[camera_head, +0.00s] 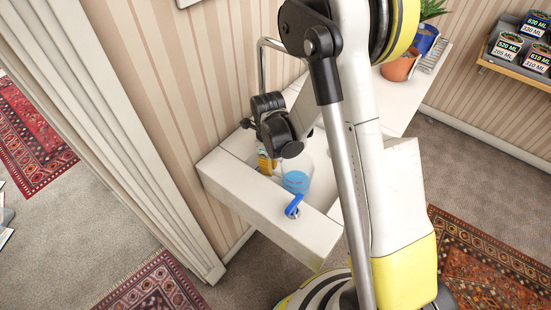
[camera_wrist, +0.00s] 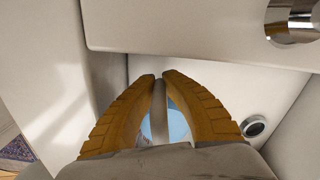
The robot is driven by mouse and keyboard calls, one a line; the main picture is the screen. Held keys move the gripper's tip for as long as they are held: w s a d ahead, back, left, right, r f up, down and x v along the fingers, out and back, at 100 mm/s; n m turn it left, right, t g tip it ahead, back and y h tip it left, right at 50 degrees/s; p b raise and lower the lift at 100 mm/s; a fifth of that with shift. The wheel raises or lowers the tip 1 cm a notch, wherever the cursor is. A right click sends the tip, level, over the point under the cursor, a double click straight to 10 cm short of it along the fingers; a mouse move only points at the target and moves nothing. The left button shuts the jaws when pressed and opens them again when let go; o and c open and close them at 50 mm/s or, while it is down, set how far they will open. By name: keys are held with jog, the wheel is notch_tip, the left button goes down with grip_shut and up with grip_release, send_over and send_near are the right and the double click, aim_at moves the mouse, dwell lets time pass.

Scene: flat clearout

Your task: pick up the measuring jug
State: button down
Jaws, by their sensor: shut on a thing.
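The measuring jug (camera_head: 297,182) is a clear vessel with blue in its lower part, inside the white sink basin in the head view. My gripper (camera_head: 267,163) reaches down into the basin at the jug's left side, with the wrist above it. In the wrist view, the yellow fingers of my gripper (camera_wrist: 159,78) close on a thin, pale upright part of the measuring jug (camera_wrist: 158,115). Blue shows behind that part. The fingers and palm hide most of the jug there. I cannot tell whether its base touches the basin floor.
The white sink (camera_head: 318,228) has walls close around the jug. A blue-handled item (camera_head: 293,206) lies at its front rim. A metal fitting (camera_wrist: 290,22) and a round drain (camera_wrist: 254,126) show in the wrist view. A terracotta pot (camera_head: 398,67) stands farther back.

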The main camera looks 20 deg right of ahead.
notch_tip(320, 180, up, 17)
jog(key=p, duration=0.6)
jog(key=shift+p, duration=0.3)
dwell(0.8)
